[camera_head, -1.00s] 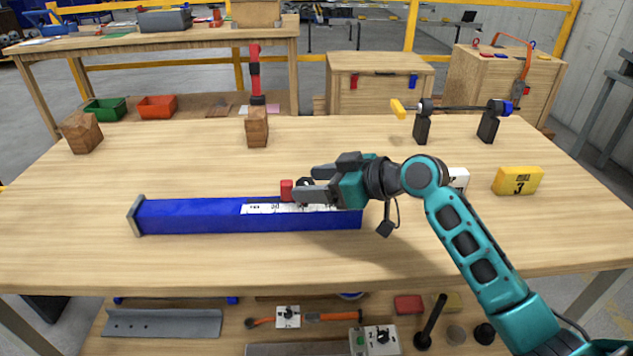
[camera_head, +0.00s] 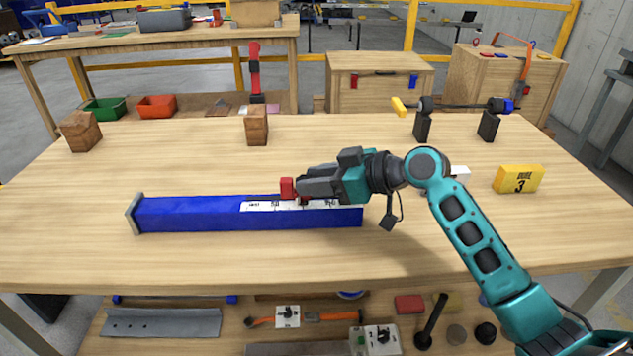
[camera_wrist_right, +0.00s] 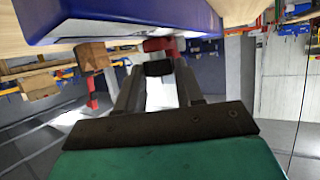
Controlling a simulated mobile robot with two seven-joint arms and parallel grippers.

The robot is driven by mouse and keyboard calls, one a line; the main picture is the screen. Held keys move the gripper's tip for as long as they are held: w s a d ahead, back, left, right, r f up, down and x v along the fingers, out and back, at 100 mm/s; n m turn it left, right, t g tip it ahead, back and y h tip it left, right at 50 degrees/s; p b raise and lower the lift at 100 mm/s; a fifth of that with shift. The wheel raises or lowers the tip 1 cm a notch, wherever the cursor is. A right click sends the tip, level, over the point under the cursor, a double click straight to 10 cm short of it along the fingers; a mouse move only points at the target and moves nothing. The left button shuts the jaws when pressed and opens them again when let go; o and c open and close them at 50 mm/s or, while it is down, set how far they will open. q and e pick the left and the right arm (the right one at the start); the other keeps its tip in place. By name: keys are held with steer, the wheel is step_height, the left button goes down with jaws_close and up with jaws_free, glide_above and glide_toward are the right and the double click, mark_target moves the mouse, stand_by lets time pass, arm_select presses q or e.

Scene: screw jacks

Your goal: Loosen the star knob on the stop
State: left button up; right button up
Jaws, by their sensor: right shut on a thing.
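A blue beam (camera_head: 190,215) with a grey end plate and a white scale lies on the wooden table. A red stop (camera_head: 287,187) sits on the beam's far side, near the scale; it also shows in the wrist view (camera_wrist_right: 157,45). My right gripper (camera_head: 304,188) reaches in from the right, just beside the stop. Its fingers are closed on the black star knob (camera_wrist_right: 158,68), which shows between the fingertips in the wrist view. In the head view the fingers hide the knob. My left gripper is not in view.
Two wooden blocks (camera_head: 81,131) (camera_head: 256,125) and a rod on black supports (camera_head: 422,126) stand farther back. The table's front is clear.

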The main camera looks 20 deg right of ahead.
steer(key=n+g+y+b, duration=0.1)
steer(key=n+g+b, duration=0.1)
steer(key=n+g+y+b, duration=0.1)
steer(key=b, duration=0.1)
steer(key=shift+w+d+f+n+g+y, duration=0.2)
steer(key=shift+w+d+n+g+y, duration=0.1)
steer(key=shift+w+n, duration=0.1)
steer(key=n+g, duration=0.1)
steer(key=n+g+b, duration=0.1)
steer(key=g+b, duration=0.1)
steer(key=shift+w+r+n+y, duration=0.1)
steer(key=shift+w+n+y, duration=0.15)
steer(key=shift+n+y, duration=0.15)
steer(key=shift+w+n+g+b, duration=0.15)
steer(key=shift+n+g+b, duration=0.6)
steer(key=shift+g, duration=0.35)
steer(key=shift+w+r+n+g, duration=0.1)
steer(key=shift+n+g, duration=0.55)
steer(key=shift+g, duration=0.05)
steer(key=shift+w+n+g, duration=0.1)
steer(key=shift+n+g, duration=0.8)
steer(key=shift+g, duration=0.1)
steer(key=shift+w+a+n+g+h, duration=0.1)
steer(key=shift+n+g+h, duration=0.2)
steer(key=shift+n+g, duration=0.15)
steer(key=shift+n+g+p, duration=0.25)
steer(key=shift+g+p, duration=0.1)
